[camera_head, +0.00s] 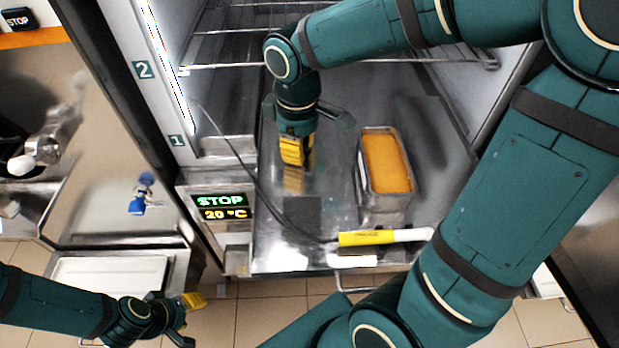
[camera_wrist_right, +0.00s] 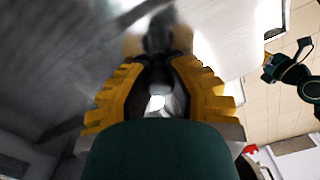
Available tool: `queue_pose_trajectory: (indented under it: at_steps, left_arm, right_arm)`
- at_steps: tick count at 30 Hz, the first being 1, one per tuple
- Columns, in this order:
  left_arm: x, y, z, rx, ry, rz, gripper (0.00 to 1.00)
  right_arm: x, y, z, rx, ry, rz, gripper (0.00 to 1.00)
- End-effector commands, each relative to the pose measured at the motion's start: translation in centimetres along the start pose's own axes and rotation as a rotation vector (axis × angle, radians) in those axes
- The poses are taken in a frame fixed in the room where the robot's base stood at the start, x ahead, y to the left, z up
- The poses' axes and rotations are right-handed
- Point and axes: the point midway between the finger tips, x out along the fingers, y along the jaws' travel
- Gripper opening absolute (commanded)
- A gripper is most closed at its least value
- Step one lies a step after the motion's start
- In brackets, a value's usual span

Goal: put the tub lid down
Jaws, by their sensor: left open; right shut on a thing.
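An open steel tub (camera_head: 410,208) with an orange filling stands on the floor of the open steel cabinet in the head view. My right gripper (camera_head: 294,152) points down over the cabinet floor, to the left of the tub. In the right wrist view my right gripper (camera_wrist_right: 160,103) has its yellow fingers closed around a small bright, shiny part. This may be the tub lid, but I cannot make out the lid's outline or whether it touches the steel below. My left gripper (camera_head: 190,318) is open and empty at the lower left, outside the cabinet.
A probe with a yellow handle (camera_head: 365,238) lies along the cabinet's front edge, its dark cable running up the left side. A panel (camera_head: 222,208) reads STOP and 20 °C. A wire rack (camera_head: 225,47) is above. A white tray (camera_head: 110,276) is at left.

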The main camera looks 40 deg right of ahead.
Motion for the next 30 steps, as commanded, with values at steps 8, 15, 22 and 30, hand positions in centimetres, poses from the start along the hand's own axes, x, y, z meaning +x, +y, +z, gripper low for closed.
queue_pose_trajectory:
  at_steps: [8,15,22,30]
  left_arm:
    - [0.9,-0.4,0.4,0.001,-0.007,0.0,0.47]
    - [1.4,-0.6,0.7,0.003,-0.014,0.001,0.47]
    - [2.0,-0.8,0.9,0.005,-0.019,0.002,0.47]
    - [2.2,-0.9,1.1,0.006,-0.023,0.002,0.47]
  right_arm:
    - [3.6,0.0,0.1,-0.002,-0.004,-0.002,0.0]
    - [6.3,0.0,0.0,0.0,-0.001,0.0,0.0]
    - [8.7,0.0,0.0,-0.001,-0.003,-0.002,0.0]
    - [10.0,0.0,0.0,0.0,0.0,0.0,0.0]
